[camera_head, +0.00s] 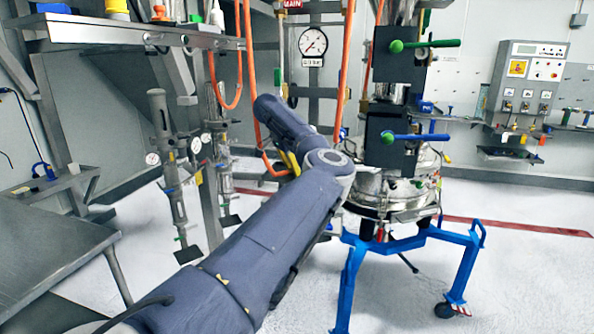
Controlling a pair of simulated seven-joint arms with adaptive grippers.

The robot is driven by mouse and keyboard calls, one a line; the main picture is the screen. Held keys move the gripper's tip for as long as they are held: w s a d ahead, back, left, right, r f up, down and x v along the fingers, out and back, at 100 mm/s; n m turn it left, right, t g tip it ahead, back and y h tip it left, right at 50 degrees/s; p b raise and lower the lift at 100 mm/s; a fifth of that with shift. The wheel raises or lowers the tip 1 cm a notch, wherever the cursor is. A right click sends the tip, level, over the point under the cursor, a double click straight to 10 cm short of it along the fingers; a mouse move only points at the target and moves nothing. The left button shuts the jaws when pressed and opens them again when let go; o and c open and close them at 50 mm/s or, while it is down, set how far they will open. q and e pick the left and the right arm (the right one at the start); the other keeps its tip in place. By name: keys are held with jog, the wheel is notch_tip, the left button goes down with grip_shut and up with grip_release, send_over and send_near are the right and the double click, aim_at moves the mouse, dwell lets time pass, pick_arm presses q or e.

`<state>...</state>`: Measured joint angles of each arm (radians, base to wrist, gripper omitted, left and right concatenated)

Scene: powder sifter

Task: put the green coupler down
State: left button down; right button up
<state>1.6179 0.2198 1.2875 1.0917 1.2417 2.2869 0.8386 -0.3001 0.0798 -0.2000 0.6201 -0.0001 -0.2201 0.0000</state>
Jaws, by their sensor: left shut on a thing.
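My left arm reaches in from the bottom left, bends at a grey elbow joint, and its dark blue-grey last links point back up and left. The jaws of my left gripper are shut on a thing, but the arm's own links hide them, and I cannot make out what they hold. I cannot pick out the green coupler for certain. My right gripper is not in view.
Orange hoses (246,60) hang behind the arm.

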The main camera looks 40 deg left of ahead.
pick_arm(q)
jog(key=shift+f, duration=0.2)
jog(key=c, duration=1.2)
grip_release()
jog(key=v, duration=1.2)
jog(key=shift+r, duration=0.15)
